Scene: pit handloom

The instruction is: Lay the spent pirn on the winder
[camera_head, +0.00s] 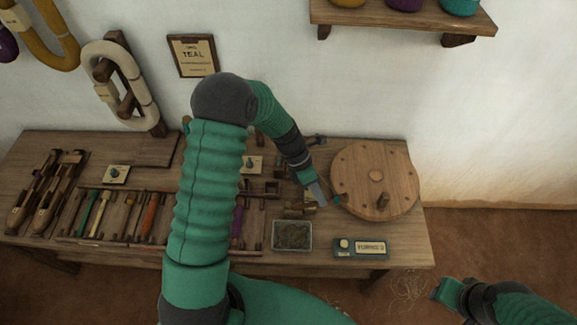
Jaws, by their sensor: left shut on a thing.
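The winder has a large round wooden wheel (352,192) with a peg handle, at the right end of the bench. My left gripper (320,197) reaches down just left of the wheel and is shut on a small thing. That thing is mostly hidden by the fingers; I take it to be the spent pirn, with a bit of teal (336,200) showing beside the wheel's left edge. Whether it touches the winder cannot be told. My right gripper (446,289) is low at the right, off the bench and apart from everything; its jaws are not clear.
The bench (410,245) carries a rack of coloured pirns (150,215), shuttles (45,190), a grey tray (292,236) and a labelled box (361,248). My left arm hides the bench's middle.

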